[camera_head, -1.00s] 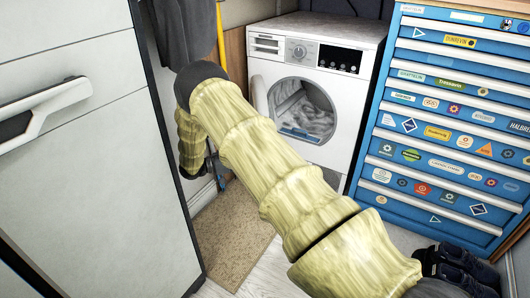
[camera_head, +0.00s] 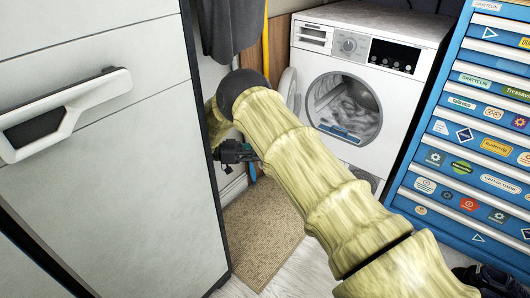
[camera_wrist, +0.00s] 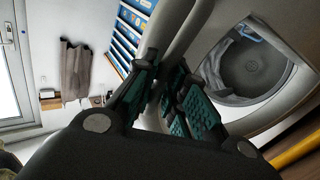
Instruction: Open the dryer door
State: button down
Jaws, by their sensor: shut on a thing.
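The dryer is a white front-loading machine (camera_head: 385,130) at the back, with a dial and a black display. Its round opening (camera_head: 343,105) shows pale cloth inside, and it also appears in the wrist view (camera_wrist: 250,65). The dryer door (camera_head: 289,88) stands swung out to the left of the opening, seen nearly edge-on and partly hidden by my arm. My gripper (camera_head: 240,153) is low at the left of the dryer, partly behind my arm. In the wrist view its green-padded fingers (camera_wrist: 164,75) are shut on the door's grey curved rim (camera_wrist: 187,35).
A white cabinet (camera_head: 100,190) with a handle is close on the left. A blue sticker-covered toolchest (camera_head: 470,150) stands at the right. A yellow pole (camera_head: 265,40) and dark cloth (camera_head: 233,30) are behind my arm. A brown mat (camera_head: 265,230) lies on the floor.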

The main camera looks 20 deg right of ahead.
jog(key=shift+a+f, duration=0.1)
jog(key=c, duration=1.5)
grip_release()
jog(key=shift+o, duration=0.2)
notch_tip(320, 180, up, 10)
jog(key=shift+r, duration=0.1)
